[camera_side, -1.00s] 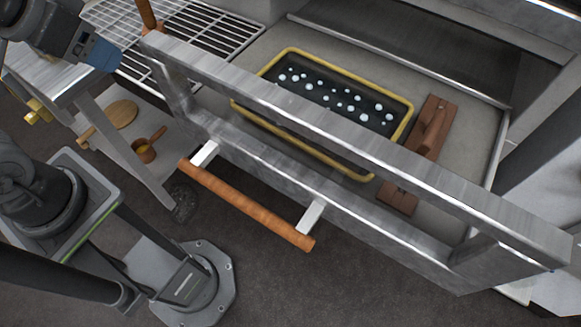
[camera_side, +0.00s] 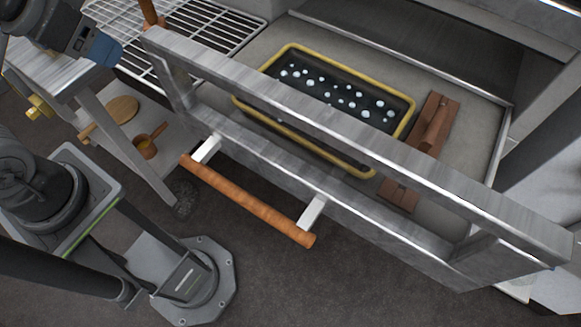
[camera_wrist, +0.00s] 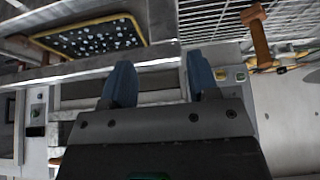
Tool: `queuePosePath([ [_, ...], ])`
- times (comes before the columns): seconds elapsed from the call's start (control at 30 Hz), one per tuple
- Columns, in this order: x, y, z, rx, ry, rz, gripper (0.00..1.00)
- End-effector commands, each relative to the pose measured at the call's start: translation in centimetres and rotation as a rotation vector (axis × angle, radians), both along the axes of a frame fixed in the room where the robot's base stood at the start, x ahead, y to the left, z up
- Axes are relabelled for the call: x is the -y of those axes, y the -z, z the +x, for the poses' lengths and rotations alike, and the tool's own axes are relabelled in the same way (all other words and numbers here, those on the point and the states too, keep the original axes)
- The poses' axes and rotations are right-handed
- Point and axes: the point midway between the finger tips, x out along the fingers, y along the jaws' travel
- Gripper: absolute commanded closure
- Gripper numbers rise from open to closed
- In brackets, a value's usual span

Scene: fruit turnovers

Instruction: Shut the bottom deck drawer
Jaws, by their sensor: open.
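A steel drawer with a metal front frame (camera_side: 330,112) stands pulled out, its inside visible from above. Its wooden bar handle (camera_side: 245,203) sits on two pale brackets on the outer side of the front. Inside lie a yellow-rimmed dark tray (camera_side: 284,133) with several white dots and a brown wooden piece (camera_side: 430,125). My gripper (camera_side: 104,50) is at the upper left in the side view, left of the drawer front and apart from the handle. In the wrist view my gripper (camera_wrist: 160,82) shows two blue fingers spread apart with nothing between them.
A white wire rack (camera_side: 185,40) lies behind the gripper. A steel cart (camera_side: 130,150) at left carries a round wooden board (camera_side: 121,109) and a small copper pot (camera_side: 147,148) on its lower shelf. Dark floor (camera_side: 330,285) in front of the handle is clear.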

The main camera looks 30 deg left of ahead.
Motion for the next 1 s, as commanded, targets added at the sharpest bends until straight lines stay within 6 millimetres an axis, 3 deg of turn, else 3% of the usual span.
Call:
queuePosePath([
  [0.17, 0.2, 0.1, 0.1, -0.005, 0.016, 0.005, 0.45],
  [0.27, 1.3, 0.4, 0.6, -0.031, 0.107, 0.033, 0.45],
  [0.37, 3.8, 1.4, 1.4, -0.078, 0.298, 0.096, 0.45],
  [0.53, 10.0, 4.1, 2.0, -0.158, 0.724, 0.245, 0.45],
  [0.8, 18.9, 9.3, -0.6, -0.223, 1.299, 0.459, 0.45],
  [1.0, 21.4, 11.2, -2.1, -0.233, 1.477, 0.529, 0.45],
])
